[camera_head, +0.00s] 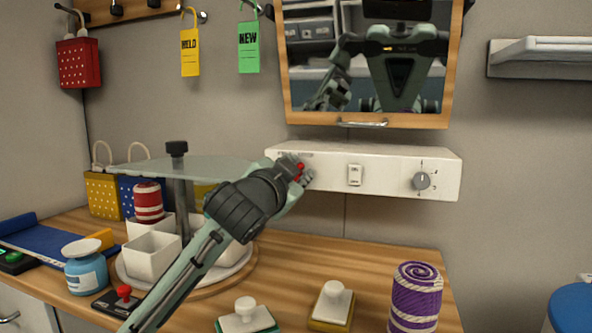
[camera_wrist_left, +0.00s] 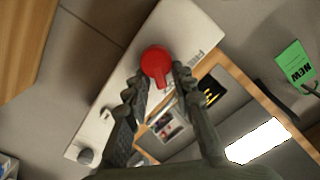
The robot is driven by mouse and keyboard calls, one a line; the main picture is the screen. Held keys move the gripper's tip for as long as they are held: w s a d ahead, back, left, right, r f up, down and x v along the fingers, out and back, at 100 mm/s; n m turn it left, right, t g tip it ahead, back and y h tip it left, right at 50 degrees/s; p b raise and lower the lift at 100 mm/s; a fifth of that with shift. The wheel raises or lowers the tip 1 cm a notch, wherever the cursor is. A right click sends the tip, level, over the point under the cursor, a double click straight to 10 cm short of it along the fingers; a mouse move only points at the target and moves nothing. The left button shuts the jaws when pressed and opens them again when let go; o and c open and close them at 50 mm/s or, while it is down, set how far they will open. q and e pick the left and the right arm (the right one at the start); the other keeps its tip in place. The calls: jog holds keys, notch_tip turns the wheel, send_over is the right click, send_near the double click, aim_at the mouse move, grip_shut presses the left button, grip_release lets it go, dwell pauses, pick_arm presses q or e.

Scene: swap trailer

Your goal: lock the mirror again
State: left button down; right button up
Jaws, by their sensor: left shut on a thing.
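The mirror (camera_head: 366,58) hangs on the back wall in a wooden frame, with a metal handle (camera_head: 362,124) at its lower edge. A white control box (camera_head: 390,165) is fixed just below it. A small red knob (camera_head: 300,168) sits at the left of the box's front. My left gripper (camera_head: 303,174) reaches up to the box and is shut on this knob. My right gripper is out of view, apart from any reflection.
A rocker switch (camera_head: 355,175) and a dial (camera_head: 421,181) are on the box. A glass shelf (camera_head: 190,167) stands above white cups (camera_head: 152,256) at left. Yellow and green tags (camera_head: 249,47) hang left of the mirror. Stampers and a purple roll (camera_head: 415,297) stand on the counter (camera_head: 290,270).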

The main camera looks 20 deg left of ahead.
pick_arm(q)
jog(key=shift+f, duration=0.15)
dwell(0.3)
jog(key=c, duration=1.3)
grip_release()
jog(key=s, duration=1.2)
jog(key=shift+a, duration=0.25)
